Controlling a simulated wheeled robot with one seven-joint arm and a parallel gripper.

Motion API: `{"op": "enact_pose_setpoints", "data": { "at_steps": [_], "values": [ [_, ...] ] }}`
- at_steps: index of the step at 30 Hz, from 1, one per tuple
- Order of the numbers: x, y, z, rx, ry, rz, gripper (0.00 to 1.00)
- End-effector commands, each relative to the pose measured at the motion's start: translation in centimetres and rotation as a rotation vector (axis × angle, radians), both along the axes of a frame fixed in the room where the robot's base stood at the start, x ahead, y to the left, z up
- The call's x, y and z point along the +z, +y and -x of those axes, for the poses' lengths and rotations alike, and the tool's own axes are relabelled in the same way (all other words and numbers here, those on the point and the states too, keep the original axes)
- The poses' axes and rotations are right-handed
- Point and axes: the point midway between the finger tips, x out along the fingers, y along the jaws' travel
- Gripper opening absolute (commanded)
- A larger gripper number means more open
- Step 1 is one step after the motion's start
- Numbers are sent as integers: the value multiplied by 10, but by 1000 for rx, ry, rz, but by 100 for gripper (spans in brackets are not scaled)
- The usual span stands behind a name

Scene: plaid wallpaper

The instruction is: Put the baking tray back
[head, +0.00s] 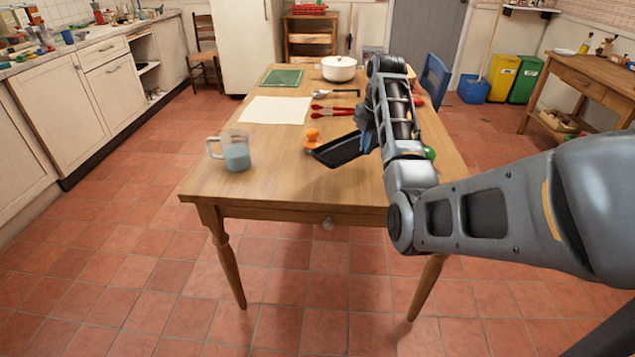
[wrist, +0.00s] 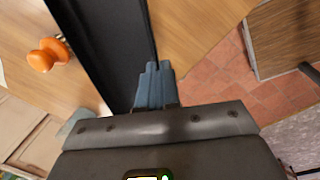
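The baking tray (head: 338,151) is dark, flat and rimmed. In the head view it is tilted at the middle of the wooden table, beside an orange knob-like object (head: 312,138). In the wrist view the tray (wrist: 105,40) fills the upper left and runs down to my fingers. My gripper (wrist: 158,72) has its blue-grey fingers close together at the tray's edge, and looks shut on it. In the head view my gripper (head: 366,138) is at the tray's right end, partly hidden by my arm. Whether the tray touches the table is unclear.
The wooden table (head: 270,188) carries a measuring jug (head: 235,151), paper (head: 268,110), a green board (head: 282,79), red-handled utensils (head: 331,111) and a white pot (head: 339,68). A counter (head: 100,35) stands left, a side table (head: 590,72) right. The table's front left is mostly clear.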

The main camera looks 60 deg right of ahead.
Motion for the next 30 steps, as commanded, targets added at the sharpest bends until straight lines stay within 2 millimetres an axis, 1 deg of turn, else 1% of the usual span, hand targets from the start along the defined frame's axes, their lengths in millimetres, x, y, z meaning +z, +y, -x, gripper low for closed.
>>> {"op": "enact_pose_setpoints", "data": {
  "at_steps": [4,12,16,19,23,30],
  "values": [
    [-12,11,-18,12,2,-2,0],
    [-46,40,-67,10,3,-2,0],
    [-59,51,-86,9,2,-1,0],
    [-65,55,-94,8,1,0,0],
    [-71,58,-98,6,1,-1,0],
    [-102,58,-98,5,2,-1,0]
  ]
}}
